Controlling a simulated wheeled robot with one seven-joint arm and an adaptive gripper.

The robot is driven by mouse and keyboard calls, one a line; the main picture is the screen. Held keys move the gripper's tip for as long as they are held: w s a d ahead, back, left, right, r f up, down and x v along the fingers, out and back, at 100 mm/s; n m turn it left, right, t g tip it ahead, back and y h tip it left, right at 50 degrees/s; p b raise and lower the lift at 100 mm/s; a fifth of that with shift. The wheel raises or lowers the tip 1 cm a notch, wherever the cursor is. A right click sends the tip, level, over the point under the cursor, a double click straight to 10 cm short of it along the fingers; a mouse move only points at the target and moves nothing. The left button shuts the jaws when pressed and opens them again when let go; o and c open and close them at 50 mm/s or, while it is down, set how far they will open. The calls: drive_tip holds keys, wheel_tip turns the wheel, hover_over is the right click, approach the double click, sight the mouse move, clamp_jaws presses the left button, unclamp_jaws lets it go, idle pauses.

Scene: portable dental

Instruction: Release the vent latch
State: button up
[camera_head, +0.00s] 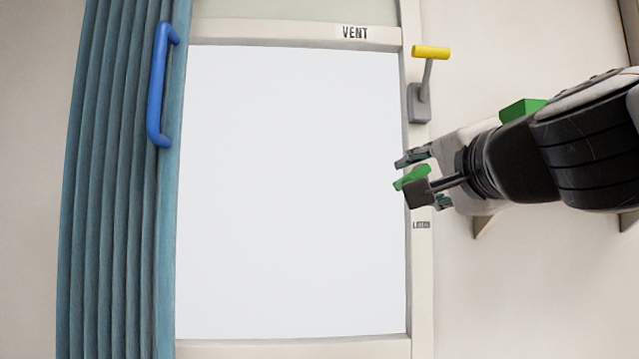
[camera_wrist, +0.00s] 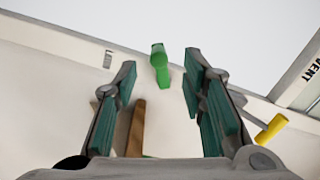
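The vent window has a pale frame (camera_head: 421,265) marked VENT at the top and LATCH low on its right side. The green latch handle (camera_head: 411,177) sticks out from that right side, just above the LATCH label (camera_head: 421,225). In the wrist view the green handle (camera_wrist: 161,66) shows between and just past my fingertips. My gripper (camera_head: 425,178) is open around the line of the handle, with a gap on both sides in the wrist view (camera_wrist: 160,76). I cannot tell how deep the handle sits between the fingers. Part of the latch mount is hidden in the head view.
A yellow-handled lever (camera_head: 430,53) stands on the frame above my gripper. A blue handle (camera_head: 160,85) is on the teal curtain (camera_head: 110,200) at left. A green block (camera_head: 522,108) shows behind my arm.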

drive_tip(key=s, duration=0.6)
drive_tip(key=shift+s+d, duration=0.15)
drive_tip(key=shift+s, duration=0.15)
drive_tip(key=shift+f, duration=0.1)
drive_tip(key=s+a+f+n+g+y, duration=0.15)
drive_tip(key=f+n+g, duration=0.25)
drive_tip(key=f, duration=0.7)
drive_tip(key=s+a+f+n+g, duration=0.2)
drive_tip(key=f+n+g, duration=0.2)
drive_tip(key=f, duration=0.7)
drive_tip(key=s+d+f+n+g+h, duration=0.1)
drive_tip(key=s+d+f+n+g, duration=0.1)
drive_tip(key=f, duration=0.5)
drive_tip(key=s+d+f+n+g+h, duration=0.1)
drive_tip(key=s+d+f+n+g, duration=0.1)
drive_tip(key=s+f, duration=0.5)
drive_tip(key=shift+d+n+g, duration=0.2)
drive_tip(key=shift+n+g, duration=0.5)
drive_tip(key=shift+g, duration=0.2)
